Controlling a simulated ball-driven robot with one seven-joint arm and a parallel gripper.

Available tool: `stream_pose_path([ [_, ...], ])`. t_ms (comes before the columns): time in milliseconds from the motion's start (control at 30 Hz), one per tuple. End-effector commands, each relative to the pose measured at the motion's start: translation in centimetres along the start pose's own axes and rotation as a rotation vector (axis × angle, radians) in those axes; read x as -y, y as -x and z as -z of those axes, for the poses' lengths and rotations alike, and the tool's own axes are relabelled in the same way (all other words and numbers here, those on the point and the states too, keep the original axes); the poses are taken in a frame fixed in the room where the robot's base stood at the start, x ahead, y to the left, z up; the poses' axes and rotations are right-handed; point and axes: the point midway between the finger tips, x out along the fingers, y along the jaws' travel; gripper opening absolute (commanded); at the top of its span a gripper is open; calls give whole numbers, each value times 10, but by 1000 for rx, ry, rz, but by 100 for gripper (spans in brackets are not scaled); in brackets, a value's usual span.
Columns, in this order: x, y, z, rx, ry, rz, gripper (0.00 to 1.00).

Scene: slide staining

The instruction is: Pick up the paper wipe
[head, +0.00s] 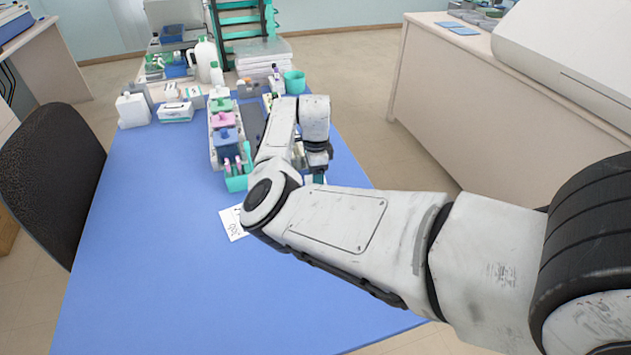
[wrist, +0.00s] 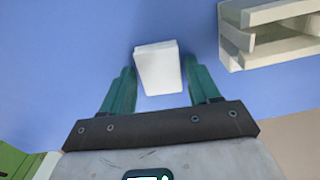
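The paper wipe (wrist: 158,68) is a small white folded pad on the blue table top, in the upper middle of the wrist view. My gripper (wrist: 163,74) is open, with its two teal fingers on either side of the wipe's near part. A gap shows between each finger and the wipe. The wipe's far end reaches past the fingertips. I cannot tell the height of the fingers above the table. In the head view my arm hides most of the gripper, and I cannot make out the wipe there.
A pale slotted rack (wrist: 235,40) stands close to the right of the wipe. A green object (wrist: 18,163) shows at the lower left of the wrist view. In the head view, a row of staining jars (head: 224,137) and a paper card (head: 233,223) lie left of my arm. The blue table (head: 150,240) is clear at front left.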

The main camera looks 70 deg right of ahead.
Motion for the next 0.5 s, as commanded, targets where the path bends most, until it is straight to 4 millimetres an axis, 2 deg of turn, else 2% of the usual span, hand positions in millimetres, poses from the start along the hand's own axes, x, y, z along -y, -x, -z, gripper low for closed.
stream_pose_path([
  [67,0,0,0,0,0,0,53],
  [400,0,0,0,0,0,0,20],
  [500,0,0,0,0,0,0,18],
])
